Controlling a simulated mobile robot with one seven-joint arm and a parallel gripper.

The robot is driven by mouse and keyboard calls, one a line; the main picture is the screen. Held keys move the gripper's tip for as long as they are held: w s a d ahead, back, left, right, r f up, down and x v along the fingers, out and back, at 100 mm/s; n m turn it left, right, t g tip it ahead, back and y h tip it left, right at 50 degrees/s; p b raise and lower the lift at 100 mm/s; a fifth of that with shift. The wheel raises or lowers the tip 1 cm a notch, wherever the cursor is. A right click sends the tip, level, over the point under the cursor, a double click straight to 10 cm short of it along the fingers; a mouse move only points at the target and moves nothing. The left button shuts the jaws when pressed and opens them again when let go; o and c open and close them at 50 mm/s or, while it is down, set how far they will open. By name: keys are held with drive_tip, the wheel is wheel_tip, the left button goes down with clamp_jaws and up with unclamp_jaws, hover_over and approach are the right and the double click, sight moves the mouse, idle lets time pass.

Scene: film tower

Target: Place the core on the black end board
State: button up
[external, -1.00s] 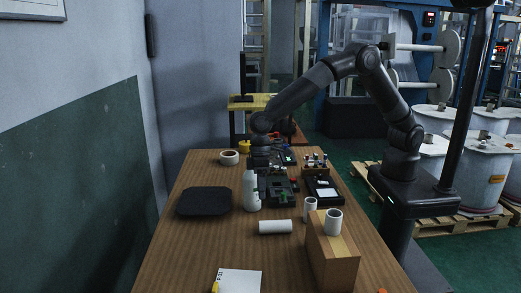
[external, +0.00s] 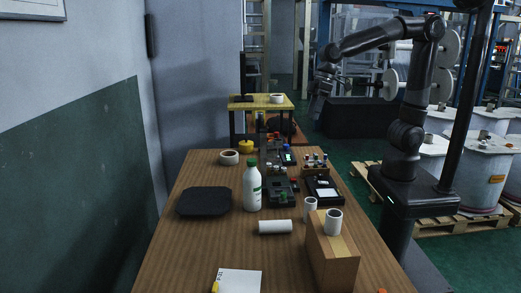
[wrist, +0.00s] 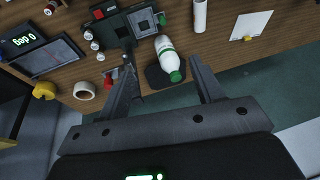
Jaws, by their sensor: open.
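The black end board (external: 204,201) is a flat dark plate with cut corners on the left of the table; in the wrist view a dark plate (wrist: 158,80) shows behind the bottle. Several white cores are in view, and I cannot tell which is meant. One core (external: 275,227) lies on its side on the table, and one (external: 310,208) stands upright beside the cardboard box. Another (external: 333,222) is upright at the box. My gripper (external: 317,112) is raised beyond the table's far right side; its fingers (wrist: 161,64) are apart and empty.
A white bottle with a green cap (external: 252,187) stands between the end board and black devices (external: 281,189). A cardboard box (external: 333,258) stands front right. A tape roll (external: 229,158) lies at the back left. A yellow-topped table (external: 262,103) is behind.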

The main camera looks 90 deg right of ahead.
drive_tip(key=s+d+t+h, duration=0.1)
drive_tip(key=s+d, duration=0.2)
drive_tip(key=s, duration=0.5)
drive_tip(key=s+d+t, duration=0.1)
drive_tip(key=s+d, duration=0.2)
drive_tip(key=s, duration=0.6)
drive_tip(key=shift+s+d+h, duration=0.2)
drive_tip(key=shift+d+h, duration=0.2)
drive_tip(key=shift+o, duration=0.3)
drive_tip(key=shift+s+f, duration=0.2)
drive_tip(key=shift+s, duration=0.05)
